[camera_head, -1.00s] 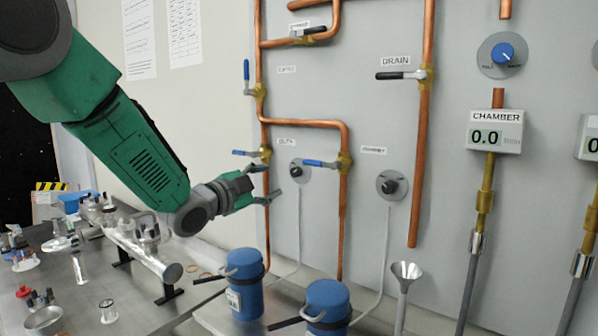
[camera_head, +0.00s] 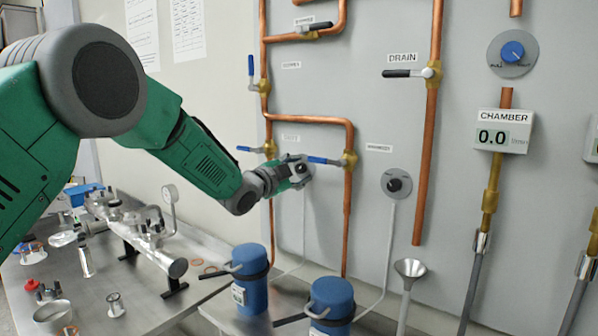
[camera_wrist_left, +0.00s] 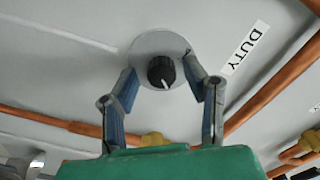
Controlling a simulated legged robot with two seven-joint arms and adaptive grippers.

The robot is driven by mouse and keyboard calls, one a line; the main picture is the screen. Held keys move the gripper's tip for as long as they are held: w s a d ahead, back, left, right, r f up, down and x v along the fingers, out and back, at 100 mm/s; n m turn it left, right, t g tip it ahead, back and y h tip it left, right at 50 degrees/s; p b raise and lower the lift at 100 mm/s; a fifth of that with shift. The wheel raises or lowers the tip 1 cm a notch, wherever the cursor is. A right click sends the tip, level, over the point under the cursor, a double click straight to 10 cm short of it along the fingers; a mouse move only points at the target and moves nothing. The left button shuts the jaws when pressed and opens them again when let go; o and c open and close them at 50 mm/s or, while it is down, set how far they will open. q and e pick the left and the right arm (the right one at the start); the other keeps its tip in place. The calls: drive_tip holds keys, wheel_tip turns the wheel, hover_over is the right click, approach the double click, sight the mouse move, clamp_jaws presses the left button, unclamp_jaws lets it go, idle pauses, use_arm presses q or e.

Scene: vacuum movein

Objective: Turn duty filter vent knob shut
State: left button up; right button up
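The duty knob (camera_wrist_left: 161,72) is a black knob with a white pointer line on a round grey plate, beside the DUTY label (camera_wrist_left: 244,47) on the wall panel. My left gripper (camera_wrist_left: 168,80) is open, with one finger on each side of the knob in the left wrist view; I cannot tell whether they touch it. In the head view my left gripper (camera_head: 297,171) is at the knob's plate and largely hides the knob. My right gripper is not in view.
Copper pipes with blue-handled valves (camera_head: 323,161) run close around the knob. A second black knob (camera_head: 394,184) is to the right.

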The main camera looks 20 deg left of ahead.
use_arm(q)
drive_tip(key=shift+a+f, duration=0.1)
clamp_jaws()
